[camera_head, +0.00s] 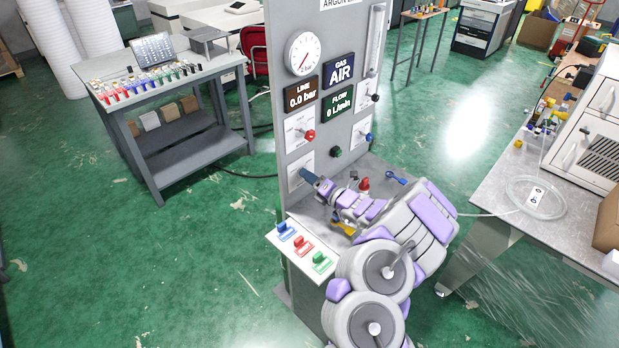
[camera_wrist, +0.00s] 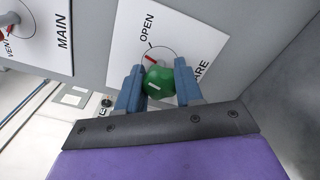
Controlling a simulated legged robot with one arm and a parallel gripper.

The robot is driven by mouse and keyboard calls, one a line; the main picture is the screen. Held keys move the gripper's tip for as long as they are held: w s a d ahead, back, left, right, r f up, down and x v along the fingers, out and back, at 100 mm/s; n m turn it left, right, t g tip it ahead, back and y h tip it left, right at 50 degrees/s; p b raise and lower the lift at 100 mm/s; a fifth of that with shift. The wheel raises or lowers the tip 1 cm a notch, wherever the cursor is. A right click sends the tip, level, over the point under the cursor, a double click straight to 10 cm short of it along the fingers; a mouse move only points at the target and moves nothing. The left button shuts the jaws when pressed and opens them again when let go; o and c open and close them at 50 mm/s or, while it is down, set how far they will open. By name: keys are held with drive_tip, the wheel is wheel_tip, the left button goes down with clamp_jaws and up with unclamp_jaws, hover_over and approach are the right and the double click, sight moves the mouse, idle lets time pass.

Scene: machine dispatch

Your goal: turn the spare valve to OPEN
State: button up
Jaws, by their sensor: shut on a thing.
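The spare valve's green knob (camera_wrist: 159,80) is on a white plate (camera_wrist: 190,48) marked OPEN, with the rest of its name partly covered. A small red pointer (camera_wrist: 151,59) sticks out from the knob toward the OPEN side, near a short black mark. My gripper (camera_wrist: 160,88) has its two blue fingers on either side of the knob and is shut on it. In the head view my gripper (camera_head: 308,175) reaches the lower left plate (camera_head: 300,165) of the grey panel. There my fingers hide the knob.
The panel carries a gauge (camera_head: 305,54), displays reading AIR, 0.0 bar and 0 L/min, and other valves, including a red knob (camera_head: 310,134) and a blue knob (camera_head: 368,137). Loose things lie on the shelf under my arm. A front ledge (camera_head: 283,243) holds blue, red and green pieces.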

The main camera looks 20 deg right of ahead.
drive_tip(key=m, duration=0.6)
drive_tip(key=shift+d, duration=0.15)
idle(0.5)
drive_tip(key=o, duration=1)
drive_tip(key=shift+d+f, duration=0.1)
drive_tip(key=shift+d, duration=0.1)
drive_tip(key=shift+o, duration=0.2)
drive_tip(key=shift+a, duration=0.1)
